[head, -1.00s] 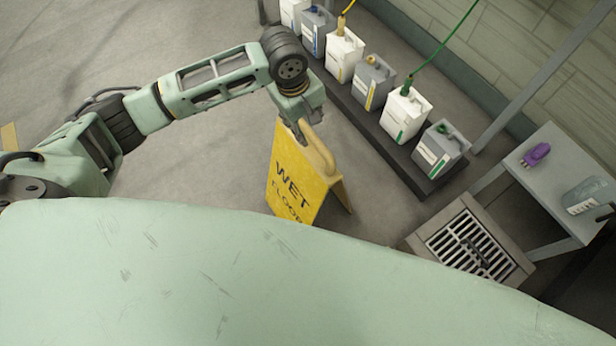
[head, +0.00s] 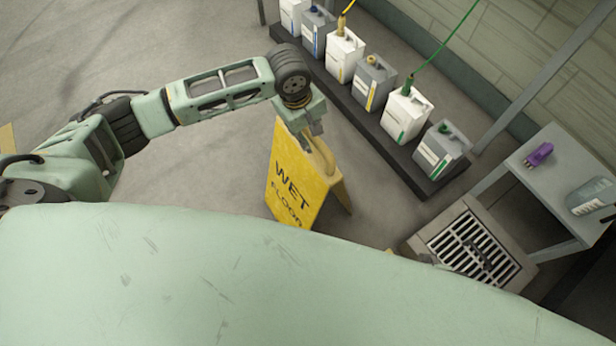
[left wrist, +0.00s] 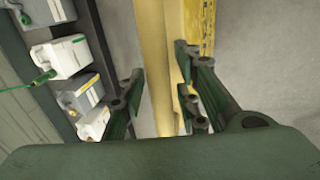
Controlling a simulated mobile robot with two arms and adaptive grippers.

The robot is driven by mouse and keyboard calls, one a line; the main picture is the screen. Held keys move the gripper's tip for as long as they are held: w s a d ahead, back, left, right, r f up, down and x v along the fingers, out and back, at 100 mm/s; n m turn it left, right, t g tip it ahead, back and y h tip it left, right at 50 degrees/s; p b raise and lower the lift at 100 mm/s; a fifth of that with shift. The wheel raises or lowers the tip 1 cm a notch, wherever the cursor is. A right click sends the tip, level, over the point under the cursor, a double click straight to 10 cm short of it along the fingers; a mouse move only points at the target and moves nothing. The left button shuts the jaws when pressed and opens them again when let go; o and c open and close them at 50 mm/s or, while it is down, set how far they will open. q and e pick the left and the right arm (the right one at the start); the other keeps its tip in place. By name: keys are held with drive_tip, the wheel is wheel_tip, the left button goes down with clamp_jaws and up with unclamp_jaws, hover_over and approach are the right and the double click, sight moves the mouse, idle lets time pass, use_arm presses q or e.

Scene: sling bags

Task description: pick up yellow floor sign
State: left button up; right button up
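The yellow floor sign (head: 296,180), lettered "WET FLOOR", stands on the floor as a folded A-frame with a looped handle at its top. My left gripper (head: 310,140) is at the sign's top, by the handle. In the left wrist view the pale yellow handle and sign edge (left wrist: 157,60) run between the two fingers of the left gripper (left wrist: 160,92). The fingers are apart. A gap shows between the left finger and the yellow part; the right finger overlaps the sign, and I cannot tell if it touches.
A row of white and grey jugs (head: 373,82) stands on a dark low platform behind the sign. A floor drain (head: 470,246) lies to the right. A grey table (head: 560,165) holds a purple object (head: 538,154) and a clear container (head: 590,196). Floor left of the sign is clear.

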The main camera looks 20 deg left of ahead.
use_arm(q)
clamp_jaws()
drive_tip(key=shift+r, duration=0.15)
idle(0.5)
